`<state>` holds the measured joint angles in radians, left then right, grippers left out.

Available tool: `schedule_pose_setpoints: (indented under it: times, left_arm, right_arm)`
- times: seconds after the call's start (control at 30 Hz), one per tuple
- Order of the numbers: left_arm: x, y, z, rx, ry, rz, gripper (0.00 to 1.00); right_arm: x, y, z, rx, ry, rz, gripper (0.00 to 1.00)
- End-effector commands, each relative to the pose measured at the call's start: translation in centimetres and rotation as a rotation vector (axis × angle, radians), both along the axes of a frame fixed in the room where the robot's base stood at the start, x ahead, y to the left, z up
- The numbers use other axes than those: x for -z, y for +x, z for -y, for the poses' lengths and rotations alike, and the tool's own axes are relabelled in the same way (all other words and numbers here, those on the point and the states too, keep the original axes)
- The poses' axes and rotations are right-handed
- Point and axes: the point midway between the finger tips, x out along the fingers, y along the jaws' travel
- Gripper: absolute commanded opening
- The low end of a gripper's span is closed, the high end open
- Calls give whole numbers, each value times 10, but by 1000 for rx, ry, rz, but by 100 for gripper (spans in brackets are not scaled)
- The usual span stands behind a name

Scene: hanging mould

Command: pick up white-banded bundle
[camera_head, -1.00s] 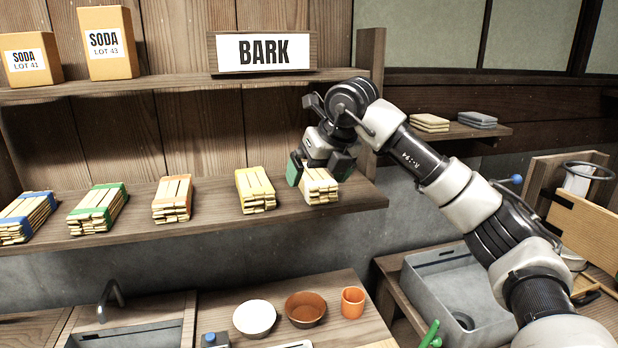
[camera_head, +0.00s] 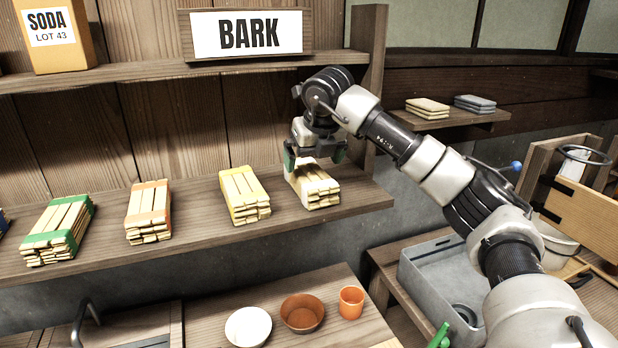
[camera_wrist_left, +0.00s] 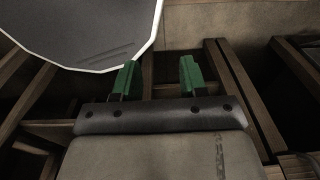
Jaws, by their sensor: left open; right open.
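The white-banded bundle (camera_head: 318,190) of pale sticks lies at the right end of the lower shelf (camera_head: 150,252) in the head view. My right gripper (camera_head: 316,160) is open at the bundle's back part, with its green-tipped fingers to either side of it. The white band is partly hidden by the gripper, and I cannot tell whether the fingers touch the sticks. My left gripper (camera_wrist_left: 160,78) is open and empty in the left wrist view, with two green fingers apart. It does not show in the head view.
Yellow-banded (camera_head: 243,196), orange-banded (camera_head: 149,212) and green-banded (camera_head: 58,230) bundles lie to the left on the same shelf. The upper shelf with the BARK sign (camera_head: 247,33) is above. A white bowl (camera_head: 248,327), brown bowl (camera_head: 302,313) and orange cup (camera_head: 351,302) stand below.

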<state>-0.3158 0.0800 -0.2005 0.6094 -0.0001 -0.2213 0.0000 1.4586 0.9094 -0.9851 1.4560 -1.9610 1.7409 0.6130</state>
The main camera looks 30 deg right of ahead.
Motion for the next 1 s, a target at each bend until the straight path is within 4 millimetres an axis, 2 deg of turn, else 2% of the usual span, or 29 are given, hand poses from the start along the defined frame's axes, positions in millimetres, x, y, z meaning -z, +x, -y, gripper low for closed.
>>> schedule_pose_setpoints:
  times: [0.2, 0.3, 0.43, 0.63, 0.9, 1.0]
  left_arm:
    - [-26, 19, 1, 0, -2, 28, 43]
    - [-30, 27, 2, 1, -4, 43, 43]
    - [-31, 27, 2, 1, -4, 42, 43]
    - [-29, 21, 1, 0, -3, 33, 43]
    - [-29, 16, 1, 0, -2, 26, 43]
    - [-29, 16, 0, 0, -1, 25, 43]
  right_arm:
    - [24, 9, 1, 0, -1, -5, 100]
    - [38, 15, 2, 0, 0, -3, 100]
    - [47, 18, 2, -1, 0, 0, 100]
    - [48, 18, 2, -1, -1, 1, 100]
    - [48, 18, 2, -1, -1, 1, 59]
    - [47, 18, 2, 0, 1, 2, 47]
